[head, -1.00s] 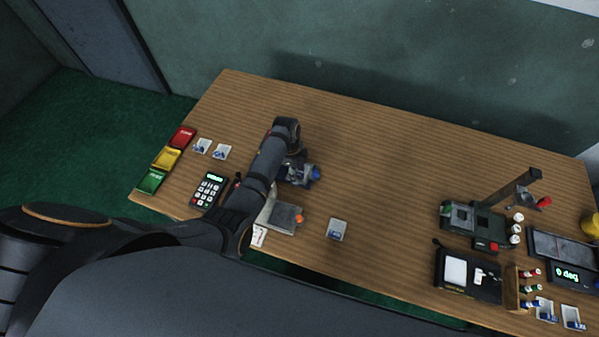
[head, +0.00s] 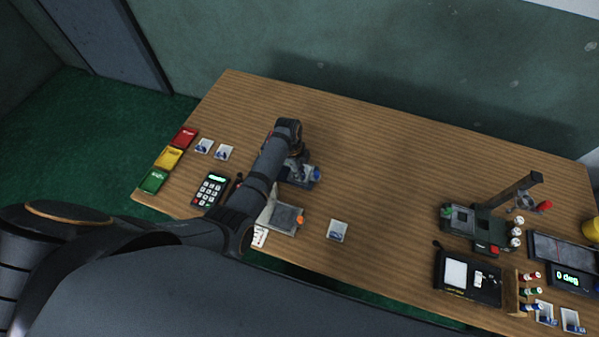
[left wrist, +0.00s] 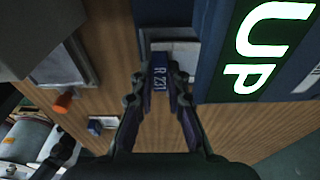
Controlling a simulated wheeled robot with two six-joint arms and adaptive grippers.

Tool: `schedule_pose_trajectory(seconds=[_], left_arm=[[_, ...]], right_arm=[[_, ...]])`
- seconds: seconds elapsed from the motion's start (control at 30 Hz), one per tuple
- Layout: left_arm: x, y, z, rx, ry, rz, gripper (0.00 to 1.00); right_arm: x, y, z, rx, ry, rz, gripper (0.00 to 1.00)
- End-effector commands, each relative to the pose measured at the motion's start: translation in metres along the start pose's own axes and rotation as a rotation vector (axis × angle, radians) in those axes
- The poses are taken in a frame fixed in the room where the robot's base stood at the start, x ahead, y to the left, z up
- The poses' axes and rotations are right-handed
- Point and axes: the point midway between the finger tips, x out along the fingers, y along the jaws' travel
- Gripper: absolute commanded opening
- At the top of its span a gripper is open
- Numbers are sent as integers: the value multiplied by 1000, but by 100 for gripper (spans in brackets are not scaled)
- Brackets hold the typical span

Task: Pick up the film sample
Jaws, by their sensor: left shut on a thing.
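My left gripper (left wrist: 158,85) is shut on a dark blue piece marked "R 231", which I take to be the film sample (left wrist: 158,68); its full shape is not clear. A pale, frame-like surface (left wrist: 183,47) lies just behind the held piece, and I cannot tell whether they touch. In the head view the left arm reaches over the table, and its gripper (head: 297,172) is at a small grey device with a blue end (head: 316,173). The arm hides much of that spot. My right gripper is not in view.
A grey device with an orange knob (head: 286,217), a keypad (head: 210,189) and a loose card (head: 337,231) are nearby. The table's middle (head: 400,180) is clear.

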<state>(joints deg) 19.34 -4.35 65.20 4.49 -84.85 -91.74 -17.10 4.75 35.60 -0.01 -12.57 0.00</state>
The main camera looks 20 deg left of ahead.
Motion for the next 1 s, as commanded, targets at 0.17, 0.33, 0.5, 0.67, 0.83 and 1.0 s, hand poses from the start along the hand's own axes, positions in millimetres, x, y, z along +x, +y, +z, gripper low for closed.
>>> schedule_pose_trajectory(seconds=[0.17, 0.33, 0.5, 0.67, 0.83, 1.0], left_arm=[[-37, -1, -6, 0, 0, -2, 0], [-64, 21, -12, 0, 0, 1, 0], [-72, 40, -16, 1, 0, -2, 0], [-90, 71, -22, 0, 2, -1, 0], [-107, 109, -29, -1, 2, -1, 0], [-117, 132, -32, 0, 1, -1, 0]], right_arm=[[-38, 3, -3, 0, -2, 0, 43], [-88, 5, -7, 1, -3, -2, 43], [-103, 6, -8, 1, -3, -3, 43], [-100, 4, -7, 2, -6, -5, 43], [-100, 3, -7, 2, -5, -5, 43], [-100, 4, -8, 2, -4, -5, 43]])
